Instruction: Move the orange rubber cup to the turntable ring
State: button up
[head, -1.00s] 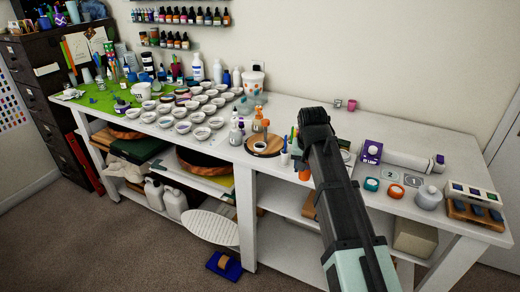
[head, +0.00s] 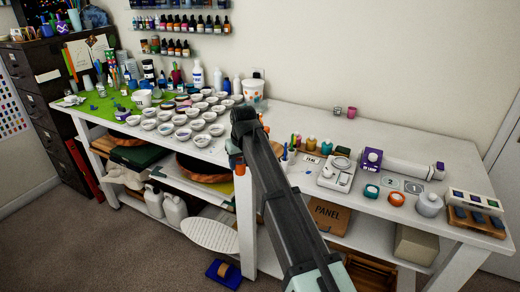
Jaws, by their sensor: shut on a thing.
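My gripper (head: 237,153) is at the front edge of the white table, left of centre, pointing down. It is shut on the orange rubber cup (head: 237,166), which shows only in part below the jaws. The cup is held in front of the table edge in the picture; its exact height over the table I cannot tell. The turntable with its ring is hidden behind my arm and gripper.
Several small white bowls (head: 182,127) fill the table left of my gripper. To the right stand small jars (head: 311,143), a white scale (head: 337,174), a teal roll (head: 371,191) and an orange roll (head: 396,199).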

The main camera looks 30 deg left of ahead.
jog(key=w, duration=1.5)
jog(key=shift+w+a, duration=0.1)
jog(key=shift+w, duration=0.3)
jog(key=shift+s+f, duration=0.2)
jog(key=shift+f, duration=0.55)
jog(key=shift+f, duration=0.1)
jog(key=o, duration=1)
jog(key=v, duration=1.2)
